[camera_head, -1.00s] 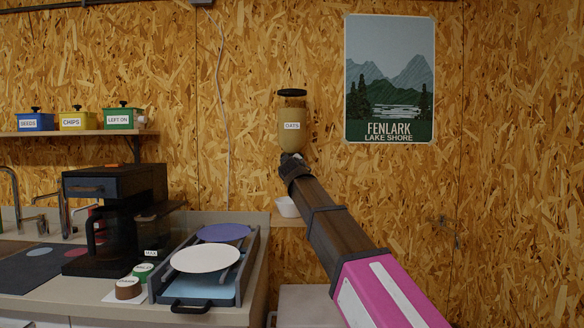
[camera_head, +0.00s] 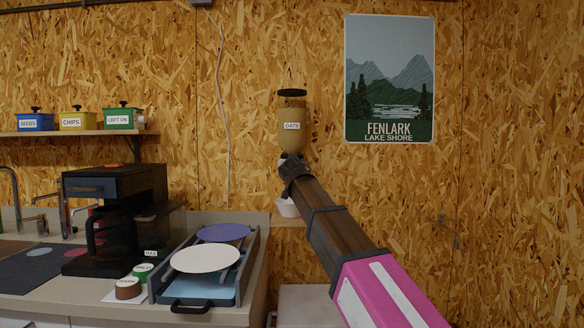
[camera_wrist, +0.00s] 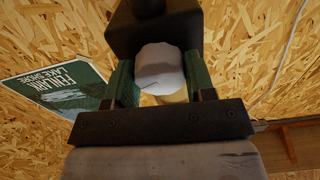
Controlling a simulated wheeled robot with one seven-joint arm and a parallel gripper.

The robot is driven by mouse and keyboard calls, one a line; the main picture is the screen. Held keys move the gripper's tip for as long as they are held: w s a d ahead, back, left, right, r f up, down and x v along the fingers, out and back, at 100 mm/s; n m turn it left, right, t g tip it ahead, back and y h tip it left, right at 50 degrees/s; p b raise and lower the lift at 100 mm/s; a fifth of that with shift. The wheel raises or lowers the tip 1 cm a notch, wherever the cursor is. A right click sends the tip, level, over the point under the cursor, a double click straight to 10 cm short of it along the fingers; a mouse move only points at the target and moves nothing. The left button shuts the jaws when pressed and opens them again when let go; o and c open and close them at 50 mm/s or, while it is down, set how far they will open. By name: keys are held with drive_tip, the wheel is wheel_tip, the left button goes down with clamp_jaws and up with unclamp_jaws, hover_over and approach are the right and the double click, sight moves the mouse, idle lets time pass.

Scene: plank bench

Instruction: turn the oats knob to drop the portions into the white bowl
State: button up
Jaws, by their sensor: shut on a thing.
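The oats dispenser (camera_head: 291,120) is mounted on the wall, with a tan hopper, a dark lid and an "OATS" label. My gripper (camera_wrist: 159,76) is at its lower end, just under the hopper. In the wrist view, its green-padded fingers sit on both sides of a pale round knob (camera_wrist: 160,66) and are shut on it. My gripper's end also shows small in the head view (camera_head: 290,164). The white bowl (camera_head: 287,209) stands on a small shelf below the dispenser, partly covered by my arm. Its contents cannot be seen.
A poster (camera_head: 389,80) hangs right of the dispenser. At left, the counter holds a coffee maker (camera_head: 115,215) and a tray (camera_head: 205,291) with plates. A wall shelf (camera_head: 80,134) carries several coloured bins.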

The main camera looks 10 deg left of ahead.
drive_tip(key=shift+f+m, duration=0.1)
drive_tip(key=shift+m, duration=0.2)
idle(0.4)
drive_tip(key=o, duration=0.9)
drive_tip(key=shift+s, duration=0.1)
drive_tip(key=v, duration=1)
drive_tip(key=shift+s, duration=0.35)
